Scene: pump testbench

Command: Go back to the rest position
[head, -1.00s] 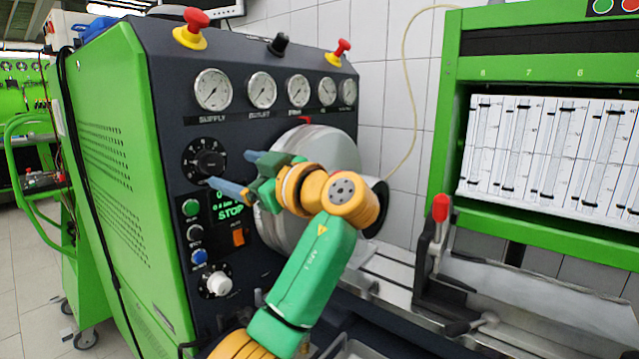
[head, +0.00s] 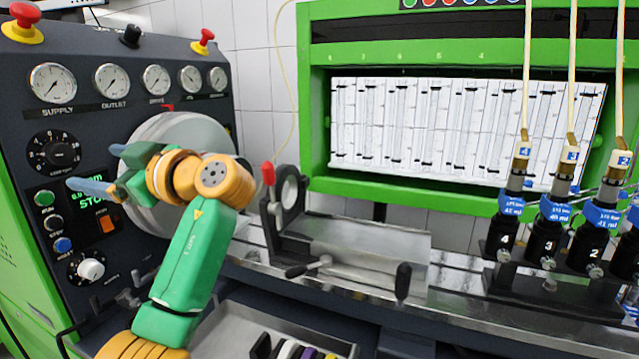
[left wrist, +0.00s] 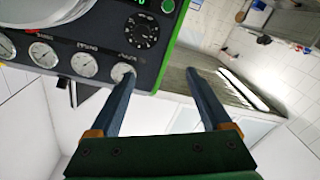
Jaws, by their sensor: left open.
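My left gripper (head: 92,167) is raised in front of the dark control panel (head: 25,110), at the end of my green and orange arm. Its two blue-grey fingers are apart with nothing between them. In the head view they overlap the area between the black rotary dial (head: 53,152) and the green display. I cannot tell how far they are from the panel. In the left wrist view the fingers (left wrist: 160,72) are spread, with part of the panel, its gauges (left wrist: 84,64) and white wall tiles beyond. My right gripper is in neither view.
A grey round housing (head: 190,135) is behind my arm. A clamp with a red-tipped lever (head: 268,175) stands on the metal bench rail. Black numbered injector units (head: 545,240) with hoses stand at the right. A tray (head: 240,325) with small parts lies below.

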